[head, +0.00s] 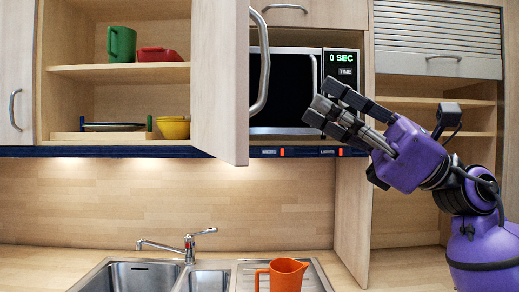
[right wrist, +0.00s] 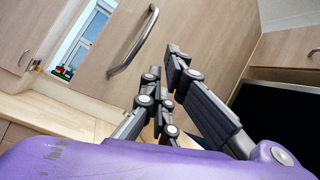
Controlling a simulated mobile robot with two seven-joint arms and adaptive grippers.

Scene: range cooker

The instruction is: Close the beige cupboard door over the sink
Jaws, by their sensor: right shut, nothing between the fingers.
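The beige cupboard door (head: 220,80) over the sink (head: 145,274) stands open, swung out toward me at the right of the open shelves. Its curved metal handle (head: 264,62) is on the side facing the microwave. My right gripper (head: 322,102) is in front of the microwave, to the right of the door and apart from it. Its fingers are shut and empty, pointing left. In the right wrist view the door (right wrist: 185,25) and its handle (right wrist: 134,42) lie beyond the fingertips (right wrist: 163,68). My left gripper is not in view.
A green mug (head: 121,44), a red dish (head: 158,54) and yellow bowls (head: 173,129) stand in the open cupboard. The microwave (head: 284,90) is behind my right gripper. An orange jug (head: 282,275) stands by the sink.

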